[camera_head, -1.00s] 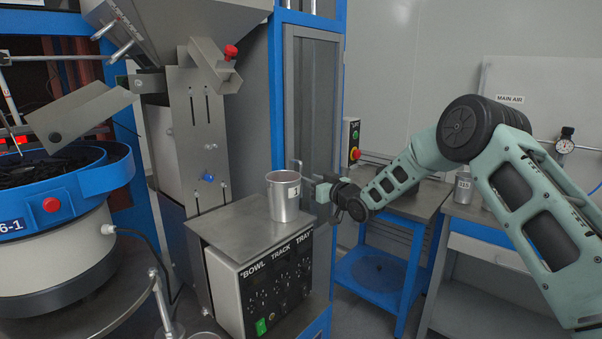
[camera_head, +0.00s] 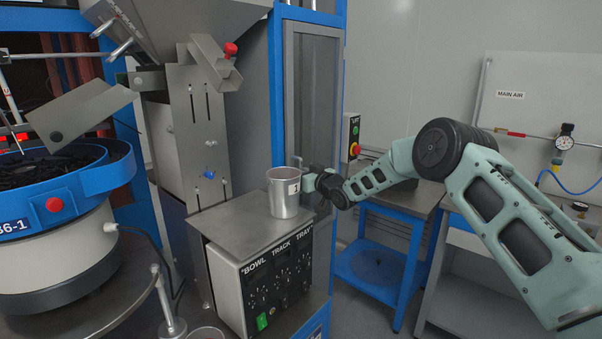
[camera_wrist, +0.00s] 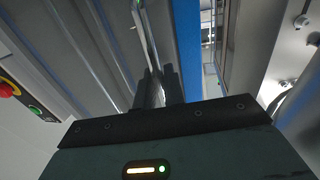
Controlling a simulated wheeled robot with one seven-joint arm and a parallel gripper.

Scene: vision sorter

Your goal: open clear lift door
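The clear lift door (camera_head: 309,95) is a tall see-through panel in a grey and blue frame, behind the metal cup and to its right. A thin upright metal handle (camera_head: 297,161) stands out from its lower part. My gripper (camera_head: 305,181) is at the handle, just right of the cup. In the wrist view, the handle bar (camera_wrist: 139,22) runs down to the dark fingers (camera_wrist: 158,85) and appears to pass between them. The gap is narrow, and whether the fingers clamp the bar is unclear. The door's lower edge is hidden behind the cup and my gripper.
A metal cup (camera_head: 284,194) marked 1 stands on the control box (camera_head: 245,222), close to my gripper. A switch box with a red button (camera_head: 353,150) is right of the door frame. A blue bowl feeder (camera_head: 75,190) is at left.

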